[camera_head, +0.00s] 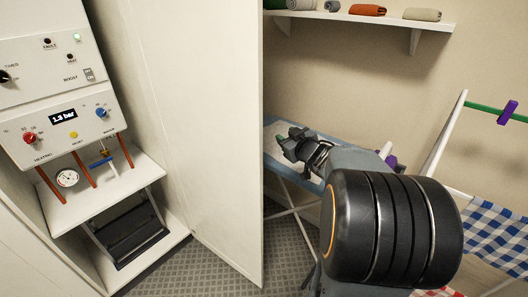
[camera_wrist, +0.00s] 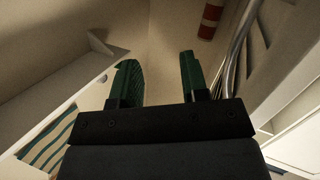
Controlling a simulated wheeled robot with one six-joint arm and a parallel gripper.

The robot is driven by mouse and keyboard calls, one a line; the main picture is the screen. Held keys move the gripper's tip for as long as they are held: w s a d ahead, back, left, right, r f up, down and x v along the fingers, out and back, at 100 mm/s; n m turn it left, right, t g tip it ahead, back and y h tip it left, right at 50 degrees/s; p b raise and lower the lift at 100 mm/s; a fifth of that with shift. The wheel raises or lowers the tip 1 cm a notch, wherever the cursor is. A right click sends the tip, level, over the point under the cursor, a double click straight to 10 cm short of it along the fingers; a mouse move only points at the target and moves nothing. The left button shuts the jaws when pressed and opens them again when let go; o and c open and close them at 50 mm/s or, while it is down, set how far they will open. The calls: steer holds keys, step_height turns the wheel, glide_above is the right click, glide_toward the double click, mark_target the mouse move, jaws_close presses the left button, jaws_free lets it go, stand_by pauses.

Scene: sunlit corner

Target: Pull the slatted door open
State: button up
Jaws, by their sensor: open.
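A tall pale door panel (camera_head: 205,120) stands swung out from the boiler cupboard in the head view. Its visible face looks plain; no slats show on it there. My gripper (camera_head: 288,142) is to the right of the door's free edge, apart from it in the picture, in front of the ironing board. In the wrist view my gripper (camera_wrist: 158,68) has its two green fingers apart with nothing between them. A shiny metal bar (camera_wrist: 238,45), perhaps a handle, runs along a pale surface right of the fingers. The door's far face is hidden in the head view.
The open cupboard holds a boiler panel (camera_head: 62,120), a gauge and a black folding step (camera_head: 130,235). A blue ironing board (camera_head: 275,160) stands behind my gripper. A drying rack (camera_head: 443,135) with checked cloth (camera_head: 497,232) is at right. A wall shelf (camera_head: 365,17) is above.

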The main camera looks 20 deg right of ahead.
mark_target(262, 150)
steer(key=s+d+f+n+g+y, duration=0.1)
steer(key=s+f+n+g+y, duration=0.3)
steer(key=s+y, duration=0.55)
steer(key=w+a, duration=0.2)
steer(key=w, duration=0.2)
steer(key=w+a+t+y, duration=0.1)
steer(key=w+a, duration=0.2)
steer(key=w, duration=0.1)
steer(key=w+a+n+y, duration=0.1)
steer(key=w+a, duration=0.2)
steer(key=w, duration=0.1)
steer(key=shift+a+p, duration=0.2)
steer(key=shift+p, duration=0.15)
jaws_close()
